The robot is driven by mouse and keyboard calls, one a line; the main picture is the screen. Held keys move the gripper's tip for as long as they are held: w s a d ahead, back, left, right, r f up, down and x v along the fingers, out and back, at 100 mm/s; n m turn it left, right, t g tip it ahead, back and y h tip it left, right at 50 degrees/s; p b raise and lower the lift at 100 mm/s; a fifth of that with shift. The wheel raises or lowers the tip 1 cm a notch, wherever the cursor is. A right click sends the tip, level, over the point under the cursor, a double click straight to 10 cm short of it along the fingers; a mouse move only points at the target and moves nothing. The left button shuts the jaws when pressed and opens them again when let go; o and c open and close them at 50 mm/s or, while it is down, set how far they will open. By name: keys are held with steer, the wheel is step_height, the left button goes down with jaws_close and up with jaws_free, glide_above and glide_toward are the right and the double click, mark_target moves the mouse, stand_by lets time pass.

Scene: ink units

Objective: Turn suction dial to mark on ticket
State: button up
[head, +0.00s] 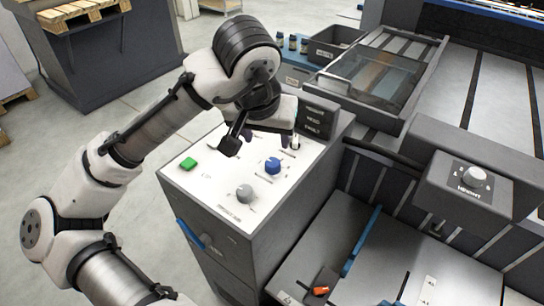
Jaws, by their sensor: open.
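A white-topped control panel (212,185) carries a blue dial (272,166), a grey dial (244,193) and a green button (188,163). A small pale knob (295,143) stands at its back right edge. Another white knob (475,175) sits on a separate grey box at the right. The lettering is too small to tell which one is the suction dial. My gripper (257,141) is open above the back of the panel, behind the blue dial, and holds nothing visible. My arm and gripper hide part of the panel's back. I cannot make out a ticket or its mark.
A dark sign block (317,120) with lettering stands at the panel's back right corner. A clear-lidded tray (372,75) lies behind it. An orange item (320,291) is on the lower deck at the front. The panel's front left is clear.

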mark_target(272, 162)
steer(key=x, duration=1.2)
steer(key=shift+w+d+f+p, duration=0.1)
steer(key=shift+w+f+p, duration=0.1)
steer(key=shift+p, duration=0.15)
steer(key=shift+r, duration=0.1)
steer(key=c, duration=1)
steer(key=shift+o, duration=0.2)
steer(key=m+h, duration=0.1)
steer(key=m, duration=0.3)
steer(key=shift+w+m+h, duration=0.1)
steer(key=shift+m+h, duration=0.2)
steer(key=shift+h, duration=0.1)
steer(key=shift+a+m+g+h, duration=0.1)
steer(key=shift+m+g+h, duration=0.25)
steer(key=shift+m, duration=0.7)
steer(key=shift+a+m+g+h, duration=0.15)
steer(key=shift+m+g, duration=0.3)
steer(key=shift+m, duration=0.6)
